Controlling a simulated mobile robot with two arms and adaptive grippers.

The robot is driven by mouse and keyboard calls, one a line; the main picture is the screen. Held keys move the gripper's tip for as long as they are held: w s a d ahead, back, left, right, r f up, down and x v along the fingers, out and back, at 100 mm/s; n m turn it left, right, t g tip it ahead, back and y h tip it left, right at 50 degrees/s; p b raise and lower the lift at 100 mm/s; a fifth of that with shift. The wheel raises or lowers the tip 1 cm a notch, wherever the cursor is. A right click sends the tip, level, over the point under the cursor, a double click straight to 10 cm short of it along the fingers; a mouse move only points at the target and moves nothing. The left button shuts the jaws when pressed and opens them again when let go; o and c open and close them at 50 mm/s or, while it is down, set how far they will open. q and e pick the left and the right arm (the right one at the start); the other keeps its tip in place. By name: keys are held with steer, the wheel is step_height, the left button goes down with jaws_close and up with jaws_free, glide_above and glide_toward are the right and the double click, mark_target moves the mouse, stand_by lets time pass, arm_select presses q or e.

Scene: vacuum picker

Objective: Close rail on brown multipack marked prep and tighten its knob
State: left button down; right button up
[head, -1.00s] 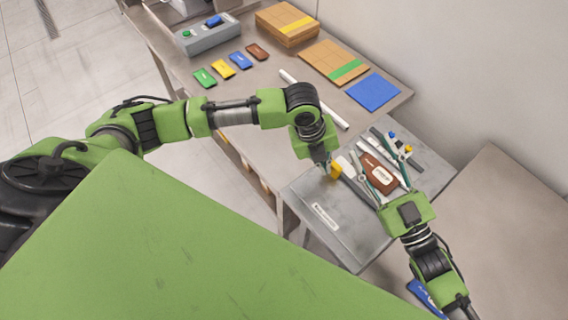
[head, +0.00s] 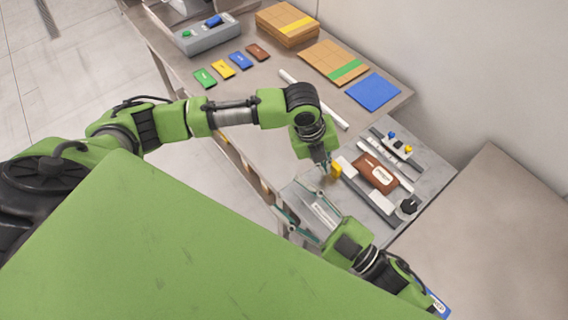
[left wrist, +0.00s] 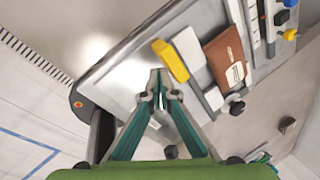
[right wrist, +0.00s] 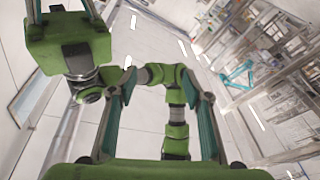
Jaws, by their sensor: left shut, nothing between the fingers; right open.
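The brown multipack (head: 367,167) with a white label lies on the grey plate (head: 436,176); it also shows in the left wrist view (left wrist: 222,50). Along its near side runs a grey rail with white pads (head: 381,203). A yellow piece (head: 336,171) is at the rail's left end and a black knob (head: 408,206) at its right end. My left gripper (head: 327,172) is shut and empty beside the yellow piece; in the left wrist view its tips (left wrist: 160,76) appear just below that piece. My right gripper (head: 281,216) is open and empty over the plate's front-left edge.
Behind the pack are a white-grey bar and a small holder with blue and yellow knobs (head: 397,146). The table behind carries a white tube (head: 333,117), a blue sheet (head: 373,92), cardboard (head: 322,58) and several small coloured packs. Plain surface lies at right.

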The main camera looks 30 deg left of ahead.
steer(key=shift+s+a+f+n+g, duration=0.15)
steer(key=shift+s+a+f+g, duration=0.2)
steer(key=shift+s, duration=0.2)
steer(key=shift+s+a+f+n+g, duration=0.15)
steer(key=shift+s+a+f+g, duration=0.15)
steer(key=shift+s, duration=0.25)
arm_select(q)
steer(key=shift+r, duration=0.1)
arm_select(e)
steer(key=shift+r, duration=0.1)
arm_select(q)
steer(key=shift+s+a+p, duration=0.25)
steer(key=shift+s+p, duration=0.4)
steer(key=shift+p, duration=0.05)
steer(key=shift+s+a+p, duration=0.2)
steer(key=shift+s+p, duration=0.15)
steer(key=shift+s, duration=0.15)
steer(key=shift+s+a+p, duration=0.2)
steer(key=shift+s+p, duration=0.1)
steer(key=shift+s, duration=0.15)
step_height(320, 180, up, 8)
steer(key=p, duration=0.8)
arm_select(e)
step_height(320, 180, up, 11)
steer(key=shift+f, duration=0.2)
steer(key=shift+w+f+t, duration=0.1)
steer(key=shift+f+t, duration=0.05)
steer(key=shift+t, duration=0.1)
